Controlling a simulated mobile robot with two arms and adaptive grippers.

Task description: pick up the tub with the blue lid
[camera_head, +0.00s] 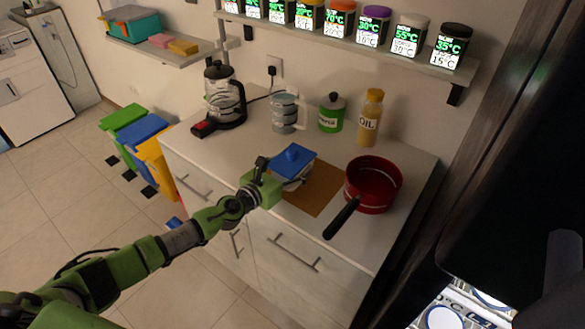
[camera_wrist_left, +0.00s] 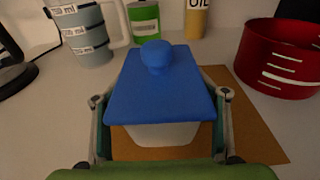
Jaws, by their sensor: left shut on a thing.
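The tub with the blue lid (camera_head: 292,160) stands at the left part of a brown board on the counter in the head view. In the left wrist view the blue lid (camera_wrist_left: 160,85) with its round knob fills the middle, and the pale tub body (camera_wrist_left: 160,134) shows under it. My left gripper (camera_head: 277,183) is at the tub's near side. In the left wrist view its two fingers (camera_wrist_left: 161,120) lie along the left and right sides of the tub, shut on it. I cannot tell whether the tub touches the board. My right gripper is not in view.
A red pot (camera_head: 375,184) stands right of the brown board (camera_head: 318,190), its dark handle pointing to the front. Behind are a kettle (camera_head: 224,97), a measuring jug (camera_head: 285,112), a green jar (camera_head: 331,114) and an oil bottle (camera_head: 370,118). A shelf (camera_head: 340,42) hangs above.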

